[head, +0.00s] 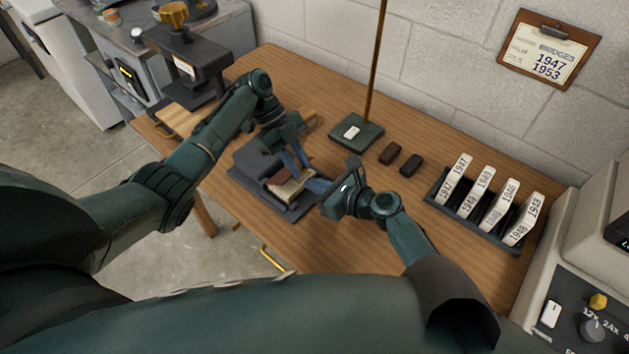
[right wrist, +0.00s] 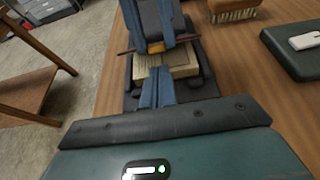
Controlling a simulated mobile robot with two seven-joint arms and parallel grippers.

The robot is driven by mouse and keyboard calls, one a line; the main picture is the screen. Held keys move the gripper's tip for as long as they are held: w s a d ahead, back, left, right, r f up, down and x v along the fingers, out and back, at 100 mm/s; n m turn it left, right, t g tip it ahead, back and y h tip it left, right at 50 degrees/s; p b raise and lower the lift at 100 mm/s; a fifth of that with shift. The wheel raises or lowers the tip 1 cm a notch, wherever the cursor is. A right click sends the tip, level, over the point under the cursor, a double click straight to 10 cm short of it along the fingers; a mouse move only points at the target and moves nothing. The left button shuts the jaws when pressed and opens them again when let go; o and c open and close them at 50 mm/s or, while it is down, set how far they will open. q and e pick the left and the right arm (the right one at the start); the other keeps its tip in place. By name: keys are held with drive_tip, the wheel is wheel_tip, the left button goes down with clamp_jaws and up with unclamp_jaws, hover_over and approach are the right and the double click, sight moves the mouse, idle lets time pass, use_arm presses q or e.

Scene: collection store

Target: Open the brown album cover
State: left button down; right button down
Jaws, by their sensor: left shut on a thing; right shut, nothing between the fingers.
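The album lies in a dark cradle (head: 245,183) on the wooden table; its cream page block (head: 291,190) shows in the head view and in the right wrist view (right wrist: 182,66). The brown cover (head: 279,178) is raised at an angle above the pages, and its edge shows as a thin brown line in the right wrist view (right wrist: 126,51). My left gripper (head: 297,167) is shut on the cover from above. My right gripper (head: 312,184) is shut and empty at the right side of the album; its blue fingers (right wrist: 155,85) point at the page block.
A brush (right wrist: 236,10) lies behind the cradle. A green base (head: 358,140) with a pole and a white item stands behind, with two dark blocks (head: 390,153) (head: 411,165) beside it. A rack of year-labelled cards (head: 478,222) is at right. A press-like device (head: 185,62) stands at left.

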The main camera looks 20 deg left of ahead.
drive_tip(key=shift+w+a+r, duration=0.1)
drive_tip(key=shift+a+r, duration=0.1)
drive_tip(key=shift+r, duration=0.1)
drive_tip(key=shift+r, duration=0.1)
